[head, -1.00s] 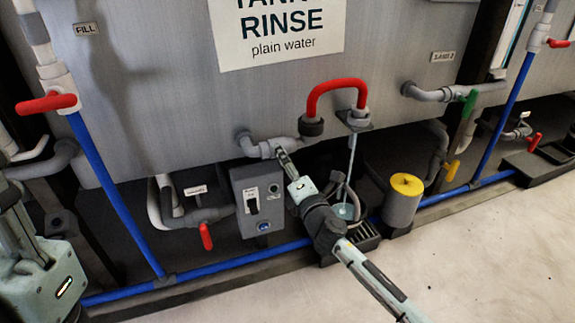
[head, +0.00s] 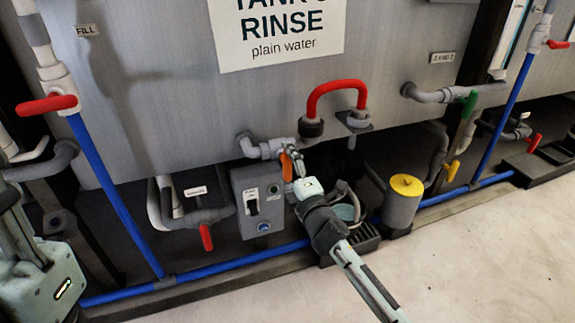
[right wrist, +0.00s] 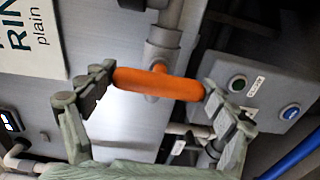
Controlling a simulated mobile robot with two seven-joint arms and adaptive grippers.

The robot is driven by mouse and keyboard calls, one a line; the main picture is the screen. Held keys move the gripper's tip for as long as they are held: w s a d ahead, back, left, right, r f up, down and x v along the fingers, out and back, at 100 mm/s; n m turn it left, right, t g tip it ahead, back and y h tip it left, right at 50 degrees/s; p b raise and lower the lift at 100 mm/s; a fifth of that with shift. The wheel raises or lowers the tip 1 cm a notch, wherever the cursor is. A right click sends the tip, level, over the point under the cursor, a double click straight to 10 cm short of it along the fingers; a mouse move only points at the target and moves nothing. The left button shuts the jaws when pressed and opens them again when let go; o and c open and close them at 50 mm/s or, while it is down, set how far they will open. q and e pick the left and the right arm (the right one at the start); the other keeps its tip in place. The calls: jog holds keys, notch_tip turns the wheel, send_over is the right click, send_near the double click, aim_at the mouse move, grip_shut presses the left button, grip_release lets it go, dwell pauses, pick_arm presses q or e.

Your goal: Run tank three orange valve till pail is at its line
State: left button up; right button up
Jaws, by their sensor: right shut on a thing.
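The orange valve handle (head: 287,166) is on the grey pipe fitting (head: 265,147) under the tank marked RINSE, plain water. My right gripper (head: 293,176) is at it. In the right wrist view the orange handle (right wrist: 160,84) lies crosswise between my two fingers, which are shut on its ends. The pail (head: 346,208) stands low behind my right arm, partly hidden, with pale blue-green liquid inside; its line cannot be made out. The red spout (head: 337,86) arches above, and no stream shows under it. My left gripper's fingers are out of view.
A grey control box (head: 257,200) stands left of the pail, and a yellow-topped cylinder (head: 403,198) right of it. Red (head: 206,237) and green (head: 470,103) handles are on nearby pipes. A blue pipe (head: 240,257) runs low along the front. The floor at right is clear.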

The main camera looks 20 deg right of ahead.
jog(key=o, duration=1)
jog(key=s, duration=1.2)
jog(key=shift+d, duration=0.2)
